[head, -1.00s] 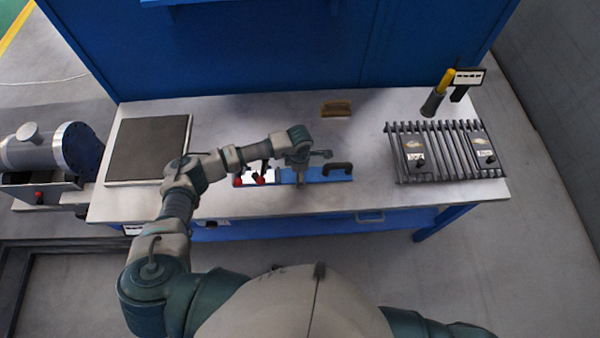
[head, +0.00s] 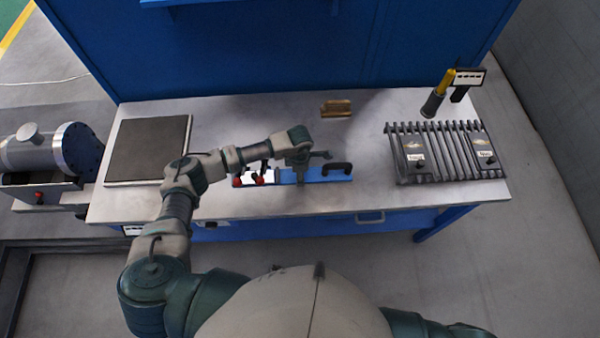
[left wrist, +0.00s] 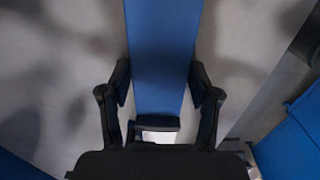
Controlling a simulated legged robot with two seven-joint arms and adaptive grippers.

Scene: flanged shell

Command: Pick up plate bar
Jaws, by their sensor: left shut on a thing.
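In the left wrist view the blue bar (left wrist: 163,60) runs between the two black fingers of the left gripper (left wrist: 160,88). I cannot tell whether the bar is clear of the bench. My right gripper is out of view.
A dark square plate (head: 148,150) lies at the bench's left. A ribbed rack (head: 445,150) with two labelled blocks stands at the right, with a yellow-handled tool (head: 438,95) behind it. A small brown block (head: 336,108) lies at the back centre. A blue panel (head: 250,50) rises behind.

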